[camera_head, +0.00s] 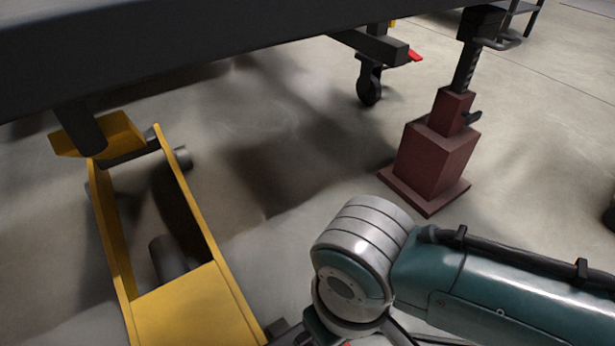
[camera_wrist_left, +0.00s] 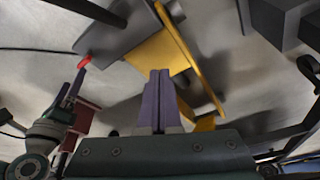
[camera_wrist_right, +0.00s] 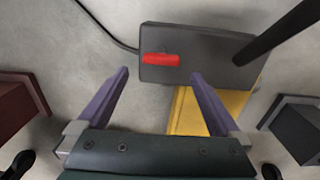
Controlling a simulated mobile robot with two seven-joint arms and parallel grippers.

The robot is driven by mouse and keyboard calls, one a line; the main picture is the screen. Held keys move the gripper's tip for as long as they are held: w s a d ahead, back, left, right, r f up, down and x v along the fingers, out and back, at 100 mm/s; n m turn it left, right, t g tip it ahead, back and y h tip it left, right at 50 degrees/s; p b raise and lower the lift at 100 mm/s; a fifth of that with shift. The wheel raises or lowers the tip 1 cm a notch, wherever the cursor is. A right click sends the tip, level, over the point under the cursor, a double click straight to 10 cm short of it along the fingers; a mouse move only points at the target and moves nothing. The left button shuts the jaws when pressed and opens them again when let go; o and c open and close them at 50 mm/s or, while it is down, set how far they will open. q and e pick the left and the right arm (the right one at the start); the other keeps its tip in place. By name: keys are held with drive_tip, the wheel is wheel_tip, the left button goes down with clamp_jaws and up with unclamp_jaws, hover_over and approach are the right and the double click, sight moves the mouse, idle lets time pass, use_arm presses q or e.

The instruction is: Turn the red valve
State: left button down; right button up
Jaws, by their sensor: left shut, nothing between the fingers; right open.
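The red valve (camera_wrist_right: 160,59) shows in the right wrist view as a short red bar on a dark grey box (camera_wrist_right: 205,72). My right gripper (camera_wrist_right: 160,73) is open, its two purple fingers apart, with the red bar just beyond the tips and between their lines. I cannot tell whether the fingers touch it. In the left wrist view the red piece (camera_wrist_left: 85,62) shows at the left, at the tips of my right gripper (camera_wrist_left: 76,80). My left gripper (camera_wrist_left: 158,72) is shut and empty, away from the red piece. Neither gripper shows clearly in the head view.
A yellow jack frame (camera_head: 195,306) lies on the floor at the left. A caster (camera_head: 369,85) is at the back. A black cable (camera_wrist_right: 105,30) runs to the grey box.

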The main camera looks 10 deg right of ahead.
wheel_tip(320, 180, down, 8)
drive_tip(key=b, duration=0.6)
drive_tip(key=shift+w+a+r, duration=0.1)
drive_tip(key=shift+r, duration=0.15)
drive_tip(key=shift+r, duration=0.1)
drive_tip(key=shift+c, duration=0.2)
drive_tip(key=c, duration=1.1)
drive_tip(key=shift+c, duration=0.2)
